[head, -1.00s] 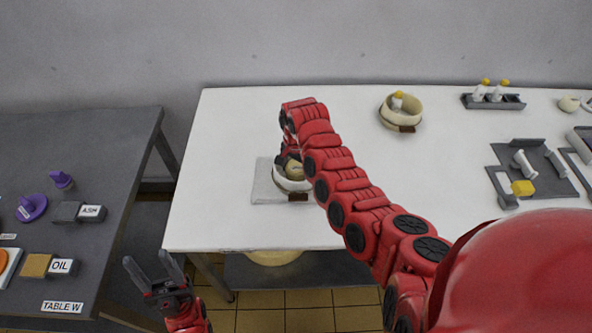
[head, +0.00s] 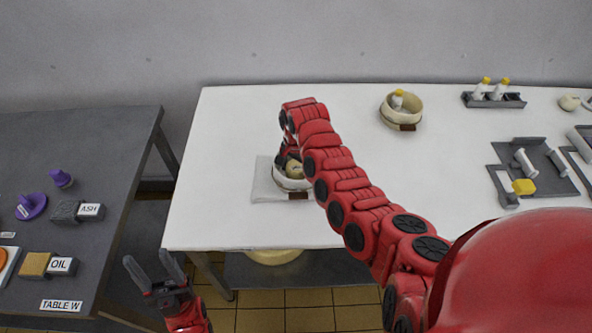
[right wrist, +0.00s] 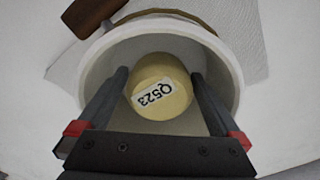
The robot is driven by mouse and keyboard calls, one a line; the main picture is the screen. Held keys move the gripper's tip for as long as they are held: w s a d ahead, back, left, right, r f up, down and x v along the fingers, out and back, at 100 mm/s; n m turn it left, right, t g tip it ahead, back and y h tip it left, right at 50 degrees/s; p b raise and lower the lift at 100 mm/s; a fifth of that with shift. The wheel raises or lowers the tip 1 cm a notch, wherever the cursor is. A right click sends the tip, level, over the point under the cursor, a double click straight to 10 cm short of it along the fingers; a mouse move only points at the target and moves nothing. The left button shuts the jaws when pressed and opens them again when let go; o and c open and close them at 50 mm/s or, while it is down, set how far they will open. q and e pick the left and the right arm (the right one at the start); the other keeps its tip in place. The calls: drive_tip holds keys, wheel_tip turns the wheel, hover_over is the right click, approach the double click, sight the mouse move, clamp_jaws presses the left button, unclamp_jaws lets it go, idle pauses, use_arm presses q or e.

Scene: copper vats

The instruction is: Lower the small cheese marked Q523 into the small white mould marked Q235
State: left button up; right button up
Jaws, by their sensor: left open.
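The small cheese marked Q523 (right wrist: 160,88) is pale yellow and round, with its label facing the camera in the right wrist view. It is inside the opening of a white round mould (right wrist: 232,85). In the head view the mould (head: 281,183) stands on a light cloth, with the cheese (head: 293,171) partly hidden by my right arm. My right gripper (right wrist: 160,80) reaches into the mould, one finger against each side of the cheese. The mould's brown tag (right wrist: 92,14) is unreadable. Whether the cheese touches the bottom is hidden. My left gripper (head: 152,270) is open and empty, low between the tables.
The light cloth (head: 262,187) lies on the white table (head: 235,130). Another round mould (head: 401,118) holding a yellow-capped bottle stands behind. A bottle rack (head: 510,101) and grey tray (head: 550,180) are at right. Dark Table W (head: 105,140) is at left.

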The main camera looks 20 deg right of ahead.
drive_tip(key=shift+r, duration=0.1)
wheel_tip(320, 180, up, 6)
drive_tip(key=shift+f+b, duration=0.2)
drive_tip(key=shift+b, duration=0.8)
wheel_tip(320, 180, up, 12)
drive_tip(key=p, duration=0.2)
drive_tip(key=shift+f, duration=0.15)
